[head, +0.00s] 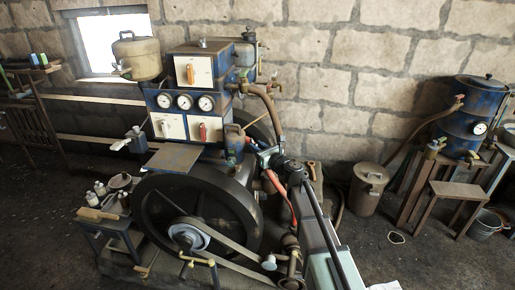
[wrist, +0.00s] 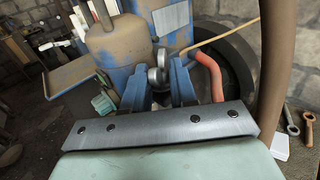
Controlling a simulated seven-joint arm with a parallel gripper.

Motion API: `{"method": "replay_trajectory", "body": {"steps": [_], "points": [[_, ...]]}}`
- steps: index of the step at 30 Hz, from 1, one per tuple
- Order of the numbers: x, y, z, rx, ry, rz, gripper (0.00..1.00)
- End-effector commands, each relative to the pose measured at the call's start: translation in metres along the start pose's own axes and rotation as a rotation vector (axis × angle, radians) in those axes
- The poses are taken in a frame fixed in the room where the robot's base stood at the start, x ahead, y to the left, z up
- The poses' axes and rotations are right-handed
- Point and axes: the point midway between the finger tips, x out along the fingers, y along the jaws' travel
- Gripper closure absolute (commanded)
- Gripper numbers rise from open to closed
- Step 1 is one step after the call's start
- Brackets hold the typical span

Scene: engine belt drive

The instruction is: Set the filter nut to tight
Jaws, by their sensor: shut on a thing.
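My gripper (head: 264,154) reaches in beside the blue engine block in the head view. In the wrist view its two blue fingers (wrist: 160,76) close on a small grey metal nut (wrist: 157,73), which I take to be the filter nut. The nut sits in front of a blue canister with a tan top (wrist: 113,45); this canister also shows in the head view (head: 235,142). The fingers hide part of the nut. I cannot tell from its look how tight it is. In the head view the nut is too small to make out.
A red-orange hose (wrist: 208,72) curves close to the right finger. A thick brown pipe (wrist: 272,65) stands further right. A large black flywheel (head: 200,215) with a belt is below the block. Wrenches (wrist: 292,120) lie at the right of the wrist view.

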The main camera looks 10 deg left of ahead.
Motion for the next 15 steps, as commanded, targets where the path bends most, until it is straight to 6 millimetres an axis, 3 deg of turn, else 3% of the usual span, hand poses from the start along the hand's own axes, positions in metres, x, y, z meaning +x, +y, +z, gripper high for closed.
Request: {"method": "replay_trajectory", "body": {"steps": [9,10,15], "points": [[0.0002,0.0006,-0.0003,0.000,0.000,0.002,1.00],[0.0003,0.0007,-0.0003,0.000,0.000,0.002,0.72],[0.0002,0.0004,-0.0003,0.000,0.000,0.001,0.55]]}}
